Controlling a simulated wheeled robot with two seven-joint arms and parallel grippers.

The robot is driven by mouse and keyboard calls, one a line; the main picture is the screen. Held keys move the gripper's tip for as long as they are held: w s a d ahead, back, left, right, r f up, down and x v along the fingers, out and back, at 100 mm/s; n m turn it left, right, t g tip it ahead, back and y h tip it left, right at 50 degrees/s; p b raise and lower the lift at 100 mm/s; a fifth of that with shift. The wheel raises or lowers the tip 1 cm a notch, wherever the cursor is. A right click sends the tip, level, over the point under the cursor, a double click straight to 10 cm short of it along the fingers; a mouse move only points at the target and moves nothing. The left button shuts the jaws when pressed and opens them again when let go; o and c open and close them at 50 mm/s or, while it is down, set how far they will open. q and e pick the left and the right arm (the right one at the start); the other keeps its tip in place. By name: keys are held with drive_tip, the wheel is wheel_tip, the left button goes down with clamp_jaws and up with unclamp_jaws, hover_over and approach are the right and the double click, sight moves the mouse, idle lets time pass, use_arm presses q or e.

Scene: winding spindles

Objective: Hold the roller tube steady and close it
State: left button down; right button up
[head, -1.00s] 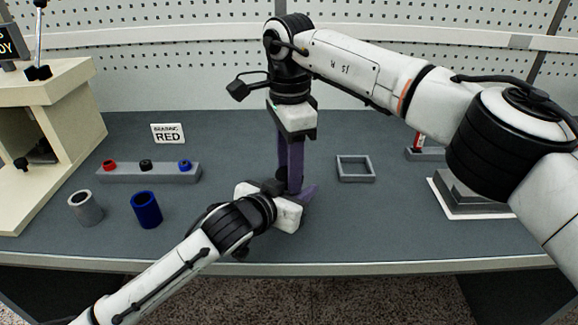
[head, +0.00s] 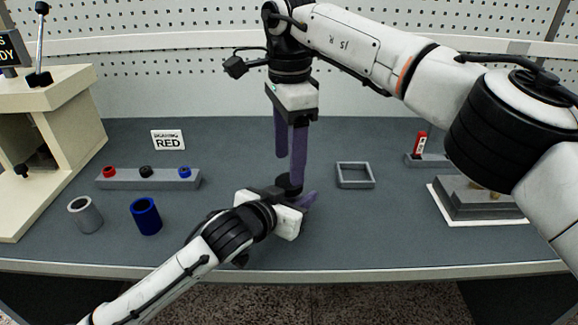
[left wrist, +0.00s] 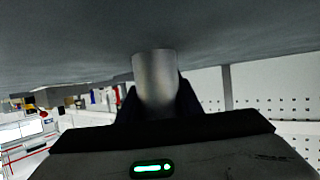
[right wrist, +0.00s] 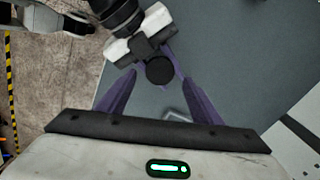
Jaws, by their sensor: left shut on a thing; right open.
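The roller tube (left wrist: 155,80) is a grey metallic cylinder, gripped between the fingers of my left gripper (left wrist: 155,100) in the left wrist view. In the head view my left gripper (head: 300,200) is low over the table and its fingers mostly hide the tube. A round black end (head: 289,184) shows on top there; it is also a black disc (right wrist: 160,71) in the right wrist view. My right gripper (head: 289,170) points down above it, its purple fingers open and apart. Whether the black end is fully seated cannot be told.
A grey rack (head: 150,181) with red, black and blue pieces stands left, behind a grey cup (head: 84,216) and a blue cup (head: 146,217). A sign (head: 168,140) reads "RED". An empty square tray (head: 354,176) and a stepped grey base (head: 470,200) are right. Front table is clear.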

drive_tip(key=shift+c, duration=0.3)
drive_tip(key=shift+r+n, duration=0.85)
drive_tip(key=shift+n, duration=0.25)
drive_tip(key=r+n, duration=0.1)
drive_tip(key=n, duration=0.2)
drive_tip(key=shift+r, duration=0.4)
drive_tip(key=shift+f, duration=4)
drive_tip(key=shift+c, duration=0.2)
drive_tip(key=c, duration=1.1)
drive_tip(key=shift+o, duration=0.2)
drive_tip(key=m, duration=0.6)
drive_tip(key=shift+m, duration=0.3)
